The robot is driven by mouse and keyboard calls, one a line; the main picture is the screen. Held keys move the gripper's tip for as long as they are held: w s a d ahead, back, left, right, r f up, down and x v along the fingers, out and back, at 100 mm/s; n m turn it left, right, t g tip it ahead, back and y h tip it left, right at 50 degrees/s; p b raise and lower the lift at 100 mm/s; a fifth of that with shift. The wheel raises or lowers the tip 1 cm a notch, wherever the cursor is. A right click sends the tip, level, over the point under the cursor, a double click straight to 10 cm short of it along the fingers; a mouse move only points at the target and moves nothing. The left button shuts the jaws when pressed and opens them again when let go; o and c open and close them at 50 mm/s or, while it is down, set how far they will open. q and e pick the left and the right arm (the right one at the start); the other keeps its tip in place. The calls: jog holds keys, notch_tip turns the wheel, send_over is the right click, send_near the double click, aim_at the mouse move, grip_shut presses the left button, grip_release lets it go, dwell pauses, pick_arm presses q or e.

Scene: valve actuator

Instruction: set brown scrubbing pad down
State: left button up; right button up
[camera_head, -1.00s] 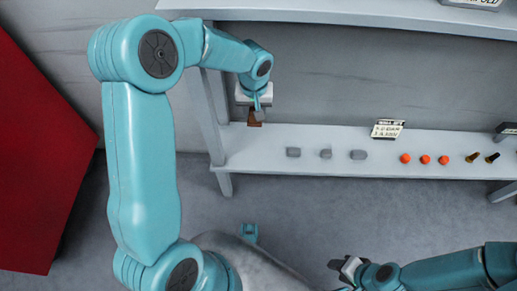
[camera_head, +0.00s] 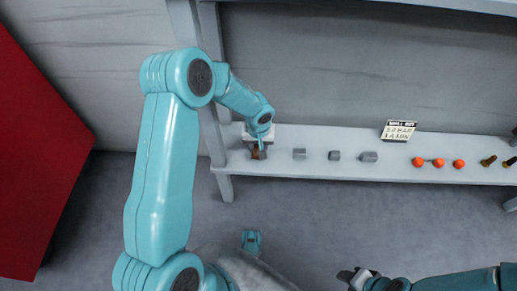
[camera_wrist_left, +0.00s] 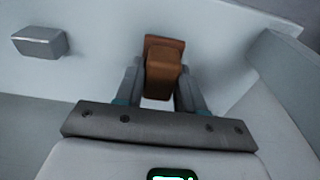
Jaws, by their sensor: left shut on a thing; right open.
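The brown scrubbing pad (camera_head: 257,154) is at the left end of the white shelf (camera_head: 300,167), under my left gripper (camera_head: 259,148). In the left wrist view the pad (camera_wrist_left: 163,68) sits between the two fingers of my left gripper (camera_wrist_left: 160,92), which is shut on it. The pad is over the shelf surface; I cannot tell whether it touches it. My right gripper (camera_head: 355,277) is at the bottom of the head view, open, away from the shelf.
Several grey blocks (camera_head: 335,156) stand in a row to the right of the pad; one block (camera_wrist_left: 40,41) shows in the left wrist view. Orange pieces (camera_head: 438,163), brass pieces (camera_head: 488,161) and a sign (camera_head: 398,130) are further right. A shelf post (camera_head: 213,120) stands close left.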

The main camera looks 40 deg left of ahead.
pick_arm(q)
jog(key=shift+f, duration=0.65)
jog(key=shift+r, duration=0.15)
pick_arm(e)
jog(key=shift+w+f, duration=0.15)
jog(key=shift+f, duration=0.05)
jog(key=shift+f, duration=0.1)
pick_arm(q)
jog(key=shift+f, duration=0.2)
jog(key=o, duration=1)
pick_arm(e)
jog(key=shift+w+d+f, duration=0.1)
jog(key=shift+w+f, duration=0.05)
